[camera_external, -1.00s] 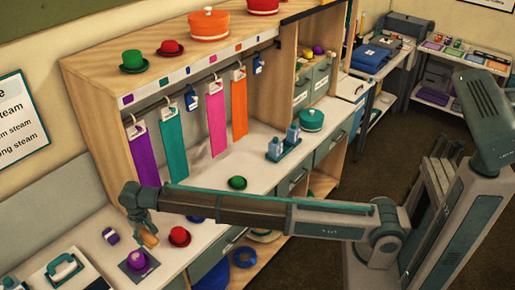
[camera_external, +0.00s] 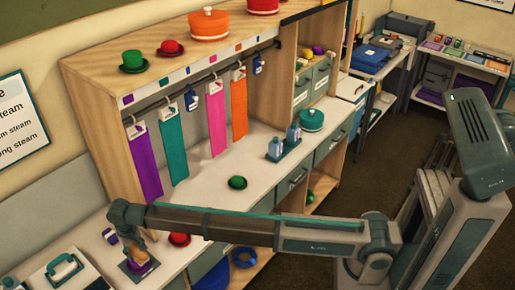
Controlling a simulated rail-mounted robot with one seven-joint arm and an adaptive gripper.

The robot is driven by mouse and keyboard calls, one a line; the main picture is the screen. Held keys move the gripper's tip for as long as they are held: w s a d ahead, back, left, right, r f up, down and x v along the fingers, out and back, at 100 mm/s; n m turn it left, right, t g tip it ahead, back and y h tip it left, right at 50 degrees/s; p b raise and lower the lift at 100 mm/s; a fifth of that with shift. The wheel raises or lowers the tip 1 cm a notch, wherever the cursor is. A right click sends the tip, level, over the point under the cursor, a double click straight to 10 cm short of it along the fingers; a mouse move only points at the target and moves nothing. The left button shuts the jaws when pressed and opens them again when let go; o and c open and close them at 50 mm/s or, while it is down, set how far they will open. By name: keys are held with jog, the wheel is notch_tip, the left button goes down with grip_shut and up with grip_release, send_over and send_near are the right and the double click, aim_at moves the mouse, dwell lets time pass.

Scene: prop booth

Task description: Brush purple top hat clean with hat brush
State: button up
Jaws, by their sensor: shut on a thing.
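The purple top hat (camera_external: 143,268) sits on a dark mat (camera_external: 125,267) on the counter at the lower left. My gripper (camera_external: 134,240) is shut on the tan hat brush (camera_external: 138,253) and points down over the hat. The brush overlaps the hat's top in the picture and seems to be at its crown; whether it touches I cannot tell for sure. My gripper and the brush hide part of the hat.
A red hat (camera_external: 179,240) stands right of the mat, partly hidden by my arm. A small purple-and-white item (camera_external: 110,236) lies behind the mat. A pale board with a teal-handled tool (camera_external: 64,268) is at left. A green hat (camera_external: 237,182) stands farther along the counter.

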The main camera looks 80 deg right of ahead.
notch_tip(320, 180, down, 3)
jog(key=shift+r+b, duration=0.1)
jog(key=shift+b, duration=0.45)
jog(key=shift+w+f, duration=0.2)
jog(key=shift+f, duration=0.15)
jog(key=shift+w+d, duration=0.45)
jog(key=shift+w, duration=0.3)
jog(key=shift+c, duration=0.5)
jog(key=shift+w+d, duration=0.5)
jog(key=shift+w, duration=0.3)
jog(key=shift+w+d, duration=0.5)
jog(key=shift+w, duration=0.25)
jog(key=shift+d, duration=0.1)
jog(key=shift+s+a, duration=0.5)
jog(key=shift+s, duration=0.3)
jog(key=shift+s+a, duration=0.45)
jog(key=shift+s, duration=0.4)
jog(key=shift+s+a, duration=0.5)
jog(key=shift+s, duration=0.3)
jog(key=shift+s+a+r, duration=0.15)
jog(key=shift+s, duration=0.05)
jog(key=shift+w+r+p, duration=0.2)
jog(key=shift+r+p, duration=0.35)
jog(key=shift+r, duration=0.7)
jog(key=shift+r+p, duration=1.2)
jog(key=shift+r, duration=1.5)
jog(key=shift+s+f, duration=0.1)
jog(key=shift+s, duration=0.05)
